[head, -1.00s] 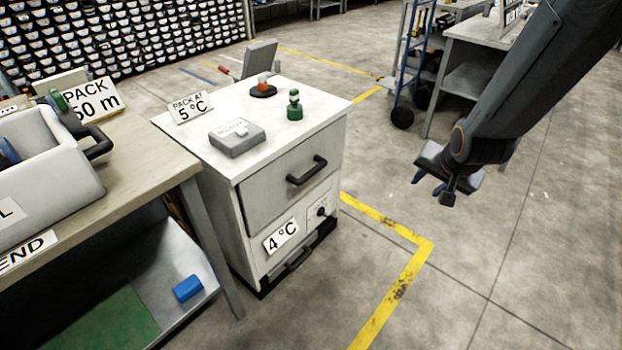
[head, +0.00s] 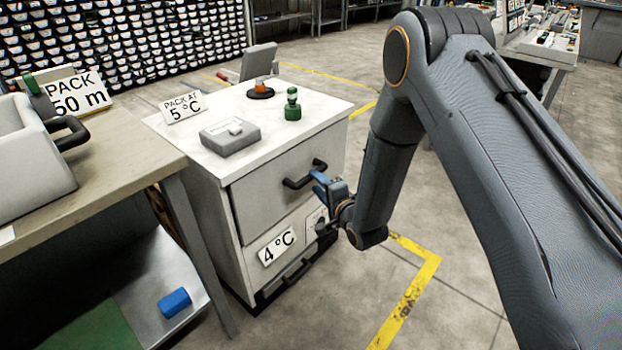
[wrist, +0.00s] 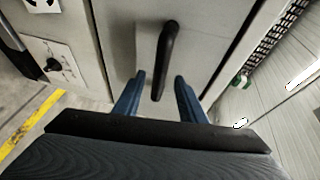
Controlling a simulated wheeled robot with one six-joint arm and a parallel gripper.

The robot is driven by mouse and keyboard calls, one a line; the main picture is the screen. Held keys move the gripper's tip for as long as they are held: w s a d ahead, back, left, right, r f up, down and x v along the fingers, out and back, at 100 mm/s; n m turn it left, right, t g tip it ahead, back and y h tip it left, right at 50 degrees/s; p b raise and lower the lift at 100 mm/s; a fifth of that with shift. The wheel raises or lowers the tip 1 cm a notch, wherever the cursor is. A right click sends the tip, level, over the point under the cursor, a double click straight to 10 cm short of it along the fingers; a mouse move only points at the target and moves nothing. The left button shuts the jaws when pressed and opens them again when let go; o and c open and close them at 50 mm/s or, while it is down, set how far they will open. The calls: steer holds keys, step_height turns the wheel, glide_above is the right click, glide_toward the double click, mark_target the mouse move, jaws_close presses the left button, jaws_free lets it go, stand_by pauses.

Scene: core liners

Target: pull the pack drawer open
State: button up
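The white cabinet has a grey upper drawer front (head: 262,203) with a dark bar handle (head: 297,183), and the drawer looks closed. My gripper (head: 318,183) is at the right end of the handle in the head view. In the wrist view my two blue fingers (wrist: 156,88) are apart, with the handle (wrist: 165,55) lying between them and no clear contact. The gripper is open. The head view hides part of the fingers behind my arm.
On the cabinet top (head: 322,112) stand a grey box (head: 230,136), a green knobbed piece (head: 292,105), an orange-and-black piece (head: 260,90) and a "PACK AT 5 °C" sign (head: 183,107). A workbench (head: 130,150) stands close on the left. A yellow floor line (head: 405,312) runs in front.

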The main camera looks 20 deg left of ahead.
mark_target(312, 179)
steer(key=shift+x, duration=2.7)
steer(key=shift+d, duration=0.1)
jaws_close()
